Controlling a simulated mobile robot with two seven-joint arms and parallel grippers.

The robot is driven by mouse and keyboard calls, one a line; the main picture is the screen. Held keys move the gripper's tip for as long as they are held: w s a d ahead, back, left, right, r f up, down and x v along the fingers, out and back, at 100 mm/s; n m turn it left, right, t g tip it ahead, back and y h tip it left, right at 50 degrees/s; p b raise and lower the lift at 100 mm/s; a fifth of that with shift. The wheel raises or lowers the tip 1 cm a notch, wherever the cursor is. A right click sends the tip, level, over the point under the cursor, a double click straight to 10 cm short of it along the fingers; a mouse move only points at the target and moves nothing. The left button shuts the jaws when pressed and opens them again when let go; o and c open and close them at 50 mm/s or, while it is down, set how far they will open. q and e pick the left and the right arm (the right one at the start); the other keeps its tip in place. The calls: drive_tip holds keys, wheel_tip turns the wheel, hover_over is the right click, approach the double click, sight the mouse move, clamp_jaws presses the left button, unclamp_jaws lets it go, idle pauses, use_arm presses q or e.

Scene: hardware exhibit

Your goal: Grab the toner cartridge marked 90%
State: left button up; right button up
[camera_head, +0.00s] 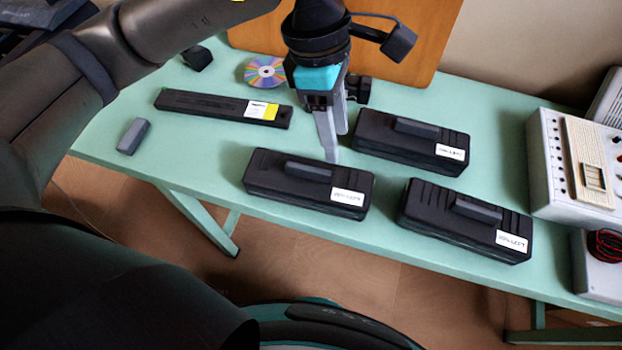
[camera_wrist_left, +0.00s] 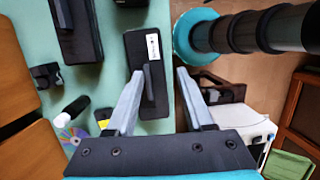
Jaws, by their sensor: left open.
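Three black toner cartridges with handles and white labels lie on the green table: a front left cartridge (camera_head: 265,178), a back cartridge (camera_head: 375,140) and a front right cartridge (camera_head: 425,205). The labels are too small and blurred for me to read the percentages surely. My left gripper (camera_head: 333,150) is open and points down just behind and above the front left cartridge. In the left wrist view the open fingers (camera_wrist_left: 160,75) appear on either side of this cartridge (camera_wrist_left: 135,45) and its raised handle; contact cannot be told. My right gripper is not in view.
A long flat black box (camera_head: 205,103) with a yellow and white label, a disc (camera_head: 265,71) and a grey block (camera_head: 132,136) lie left on the table. A white instrument (camera_head: 555,170) stands at the right. A wooden board (camera_head: 420,50) stands behind.

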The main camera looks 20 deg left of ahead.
use_arm(q)
drive_tip(key=w+a+y, duration=0.2)
drive_tip(key=a, duration=0.2)
hover_over(309, 168)
drive_tip(key=shift+t, duration=0.4)
drive_tip(key=f, duration=0.4)
drive_tip(key=f+b, duration=0.1)
drive_tip(key=f, duration=0.4)
drive_tip(key=shift+s+a, duration=0.15)
drive_tip(key=shift+a, duration=0.05)
drive_tip(key=shift+d+f, duration=0.15)
drive_tip(key=shift+f, duration=2.75)
drive_tip(key=shift+c, duration=0.2)
clamp_jaws()
drive_tip(key=shift+w+r, duration=0.1)
drive_tip(key=shift+w, duration=0.1)
